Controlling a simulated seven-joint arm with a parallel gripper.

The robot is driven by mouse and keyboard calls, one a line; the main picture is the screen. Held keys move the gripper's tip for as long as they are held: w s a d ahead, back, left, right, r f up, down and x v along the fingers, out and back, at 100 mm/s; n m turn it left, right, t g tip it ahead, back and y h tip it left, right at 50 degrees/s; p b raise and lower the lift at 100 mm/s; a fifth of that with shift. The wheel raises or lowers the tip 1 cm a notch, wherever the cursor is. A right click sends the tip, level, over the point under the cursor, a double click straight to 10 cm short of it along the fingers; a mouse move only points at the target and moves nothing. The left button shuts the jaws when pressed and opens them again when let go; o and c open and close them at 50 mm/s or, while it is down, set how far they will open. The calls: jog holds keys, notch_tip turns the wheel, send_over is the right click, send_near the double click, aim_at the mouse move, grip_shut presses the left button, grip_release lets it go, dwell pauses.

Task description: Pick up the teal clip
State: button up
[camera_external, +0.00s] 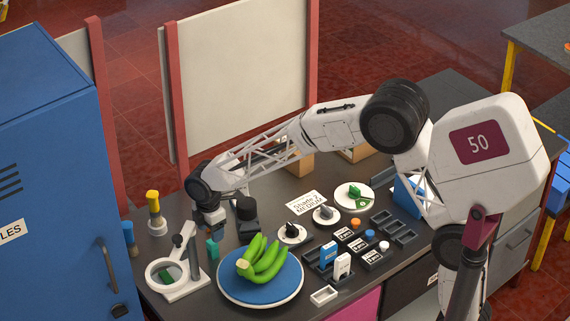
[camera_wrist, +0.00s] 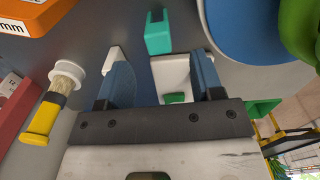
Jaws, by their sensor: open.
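The teal clip (camera_external: 211,247) stands on the dark table between the magnifier stand and the blue plate in the external view. In the wrist view the teal clip (camera_wrist: 159,33) is near the top centre, just beyond the fingertips and apart from them. My gripper (camera_wrist: 163,56) is open, with its two blue fingers spread and no teal clip between them. In the external view my gripper (camera_external: 211,220) points down above the clip and slightly behind it. Its fingertips are too small to make out there.
A blue plate (camera_external: 260,282) with green bananas (camera_external: 264,260) is to the clip's right. A white magnifier stand (camera_external: 179,289) is to its left. A yellow-handled brush (camera_wrist: 46,119) is left of my fingers. A black-topped object (camera_external: 247,216) stands close to my gripper's right.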

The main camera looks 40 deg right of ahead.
aim_at(211, 247)
jog(key=shift+f, duration=0.15)
jog(key=shift+f, duration=1.15)
jog(key=shift+f, duration=0.15)
jog(key=shift+w+f, duration=0.1)
jog(key=shift+f, duration=2.35)
jog(key=c, duration=1)
jog(key=shift+r, duration=0.2)
jog(key=shift+r, duration=4.8)
